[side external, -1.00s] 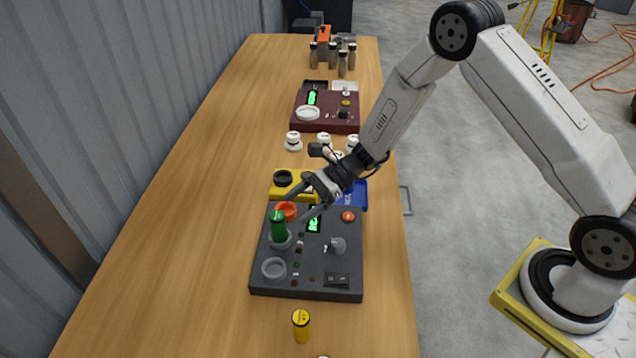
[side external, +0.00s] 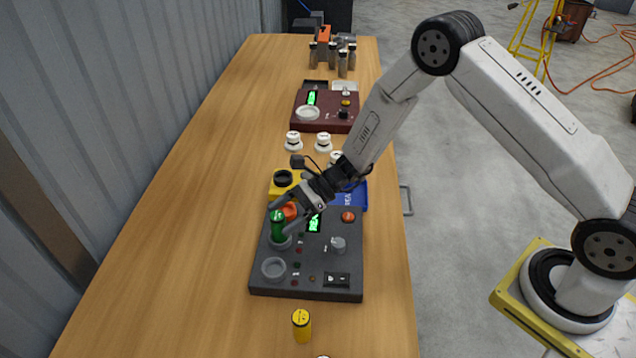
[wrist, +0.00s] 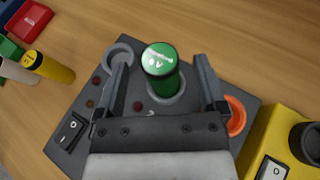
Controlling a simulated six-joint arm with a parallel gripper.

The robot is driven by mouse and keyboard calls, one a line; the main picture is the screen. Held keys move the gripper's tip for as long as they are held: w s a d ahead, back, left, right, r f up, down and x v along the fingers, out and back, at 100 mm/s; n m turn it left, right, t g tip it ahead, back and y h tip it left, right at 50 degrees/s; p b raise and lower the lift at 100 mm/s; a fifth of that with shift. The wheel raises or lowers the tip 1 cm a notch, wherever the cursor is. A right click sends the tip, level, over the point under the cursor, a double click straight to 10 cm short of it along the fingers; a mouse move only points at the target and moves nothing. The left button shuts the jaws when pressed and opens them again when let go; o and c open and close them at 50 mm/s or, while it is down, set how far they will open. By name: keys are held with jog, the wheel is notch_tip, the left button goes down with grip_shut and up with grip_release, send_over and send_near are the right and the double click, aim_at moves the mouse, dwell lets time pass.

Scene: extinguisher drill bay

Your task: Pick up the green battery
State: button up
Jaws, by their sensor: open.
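The green battery (side external: 278,226) stands upright in a round grey socket on the dark grey control box (side external: 318,265). In the wrist view the green battery (wrist: 160,66) shows its labelled green top between my fingers. My gripper (side external: 282,220) is open, with one finger on each side of the battery. In the wrist view my gripper (wrist: 160,80) has visible gaps on both sides of the battery. Its fingertips are near the battery's height; exact depth is hard to tell.
A yellow battery (side external: 301,325) stands on the table in front of the box. A yellow box (side external: 284,184) and a blue box (side external: 352,196) sit behind it.

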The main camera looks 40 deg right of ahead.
jog(key=shift+x, duration=1.85)
grip_shut()
